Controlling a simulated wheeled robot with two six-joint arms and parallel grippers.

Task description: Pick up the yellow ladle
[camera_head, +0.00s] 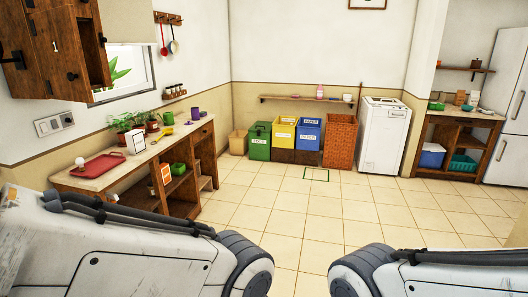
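A yellow ladle (162,134) lies on the wooden counter (133,166) at the left, near the back half of its top. It is small in the view, so its exact shape is hard to make out. Nothing of mine touches it. Only the white links of my two arms show along the bottom edge; neither gripper is in view.
A red tray (98,166), potted plants (122,122), a green cup (168,118) and a purple cup (195,113) stand on the counter. A red utensil (163,48) hangs above. Bins (284,134) and a white appliance (382,138) line the back wall. The tiled floor ahead is clear.

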